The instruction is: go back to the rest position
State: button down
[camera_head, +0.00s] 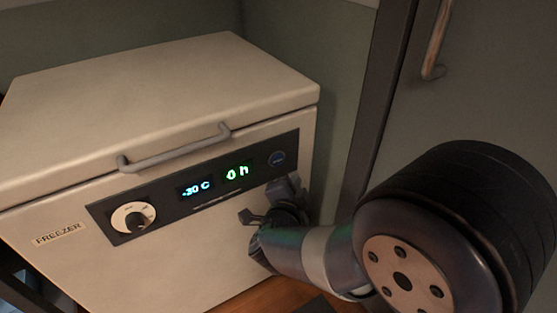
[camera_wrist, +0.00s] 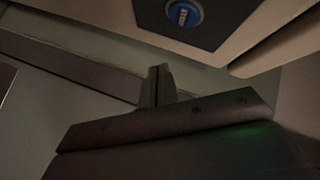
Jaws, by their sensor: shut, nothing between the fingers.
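My gripper (camera_head: 250,217) is in front of the freezer's lower right front in the head view, below the right end of the control panel. Its fingers are small and partly hidden there. In the wrist view my gripper (camera_wrist: 158,75) shows its fingers together with nothing between them. The round blue button (camera_head: 277,158) on the panel is just above the gripper. It also shows at the top of the wrist view (camera_wrist: 183,13), apart from the fingers. My arm comes in from the right.
The cream freezer (camera_head: 70,270) has a closed lid with a grey handle (camera_head: 175,150). Its panel has a white dial (camera_head: 133,217) and displays reading -30 C and 0 h. A grey door with a handle (camera_head: 437,40) stands at right. A wooden surface (camera_head: 262,298) lies below.

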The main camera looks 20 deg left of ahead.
jog(key=s+d, duration=0.2)
jog(key=d, duration=0.1)
jog(key=shift+s, duration=0.3)
dwell(0.3)
jog(key=shift+a, duration=0.1)
